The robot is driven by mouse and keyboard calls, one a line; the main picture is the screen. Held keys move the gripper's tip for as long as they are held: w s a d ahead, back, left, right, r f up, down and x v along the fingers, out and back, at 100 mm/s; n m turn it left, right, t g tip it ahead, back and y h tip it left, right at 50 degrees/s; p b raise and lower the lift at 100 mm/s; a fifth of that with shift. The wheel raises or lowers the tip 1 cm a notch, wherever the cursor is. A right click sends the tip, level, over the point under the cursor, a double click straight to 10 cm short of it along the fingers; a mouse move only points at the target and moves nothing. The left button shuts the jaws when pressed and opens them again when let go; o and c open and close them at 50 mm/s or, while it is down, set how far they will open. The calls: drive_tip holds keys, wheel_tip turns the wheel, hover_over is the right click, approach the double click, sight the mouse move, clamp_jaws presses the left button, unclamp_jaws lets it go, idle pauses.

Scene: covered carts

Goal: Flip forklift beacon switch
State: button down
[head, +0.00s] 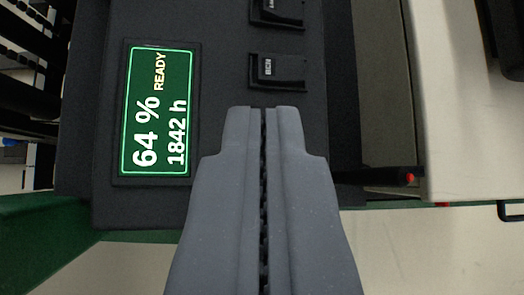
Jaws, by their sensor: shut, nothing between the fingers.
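The forklift's dark control panel (219,62) fills the upper middle of the head view, turned sideways. A black rocker switch (282,70) with a small sideways white label sits on it, just above my gripper tips. Another rocker switch (278,12) is at the top edge, partly cut off.
A green display (156,112) on the panel's left reads 64 %, READY, 1842 h. A pale body panel (470,120) stands at the right. A red-tipped dark lever (405,177) sticks out near it. Green bodywork (45,222) is at lower left.

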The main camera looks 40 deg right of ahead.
drive_tip(key=shift+w+f+b, duration=0.1)
drive_tip(key=shift+b, duration=0.2)
drive_tip(key=shift+d+r+n+g+h+b, duration=0.25)
drive_tip(key=shift+d+n+h+b, duration=0.2)
drive_tip(key=shift+b, duration=0.55)
drive_tip(key=p, duration=0.1)
hover_over(293, 55)
drive_tip(key=s+a, duration=0.2)
drive_tip(key=a, duration=0.1)
drive_tip(key=f, duration=0.7)
drive_tip(key=shift+w+d+f, duration=0.1)
drive_tip(key=shift+d, duration=0.15)
wheel_tip(293, 55, down, 2)
drive_tip(key=shift+d+f, duration=0.15)
drive_tip(key=shift+s+d+f, duration=0.15)
drive_tip(key=shift+s+f, duration=0.05)
drive_tip(key=shift+f, duration=0.55)
